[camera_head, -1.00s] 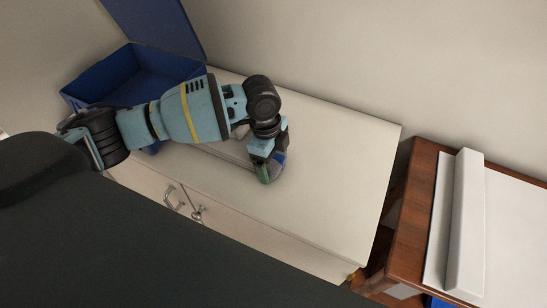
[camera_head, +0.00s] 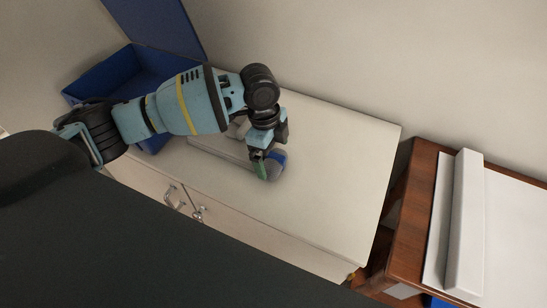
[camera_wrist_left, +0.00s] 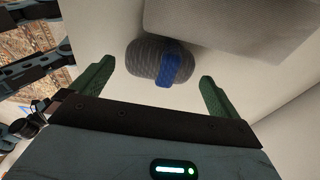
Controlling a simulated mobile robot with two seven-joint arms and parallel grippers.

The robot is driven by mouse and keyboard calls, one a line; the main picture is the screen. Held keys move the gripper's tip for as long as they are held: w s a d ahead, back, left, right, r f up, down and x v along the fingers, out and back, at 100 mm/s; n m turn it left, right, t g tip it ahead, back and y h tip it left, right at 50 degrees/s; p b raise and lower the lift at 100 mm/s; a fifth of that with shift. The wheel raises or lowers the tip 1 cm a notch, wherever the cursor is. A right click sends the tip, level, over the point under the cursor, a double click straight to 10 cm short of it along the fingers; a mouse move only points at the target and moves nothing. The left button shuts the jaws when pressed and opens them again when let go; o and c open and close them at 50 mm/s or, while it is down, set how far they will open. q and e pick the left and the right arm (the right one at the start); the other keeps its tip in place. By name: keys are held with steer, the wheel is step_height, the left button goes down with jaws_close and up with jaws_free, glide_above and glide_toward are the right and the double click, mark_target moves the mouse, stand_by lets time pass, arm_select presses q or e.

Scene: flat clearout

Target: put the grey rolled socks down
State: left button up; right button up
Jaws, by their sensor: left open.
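The grey rolled socks (camera_head: 273,168) with a blue band lie on the white cabinet top (camera_head: 330,165). In the left wrist view the socks (camera_wrist_left: 146,60) show whole, just beyond the fingertips and between their lines. My left gripper (camera_head: 262,160) is open and empty, close above and beside the socks. In the left wrist view its two green fingers (camera_wrist_left: 155,80) stand wide apart, with bare white surface between them and the socks.
A blue open box (camera_head: 95,80) with a raised lid stands at the left back. A grey flat object (camera_head: 218,149) lies beside the socks, partly under my arm. A brown wooden table (camera_head: 415,215) with white items stands at the right. The cabinet top's right part is clear.

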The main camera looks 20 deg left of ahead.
arm_select(q)
step_height(320, 180, up, 9)
steer(key=a, duration=0.1)
steer(key=shift+a+r+p, duration=0.15)
steer(key=shift+a+p, duration=0.05)
steer(key=shift+p, duration=0.15)
arm_select(e)
steer(key=shift+w+d+r, duration=0.1)
steer(key=shift+w+r, duration=0.2)
steer(key=shift+r, duration=0.2)
steer(key=shift+s, duration=0.15)
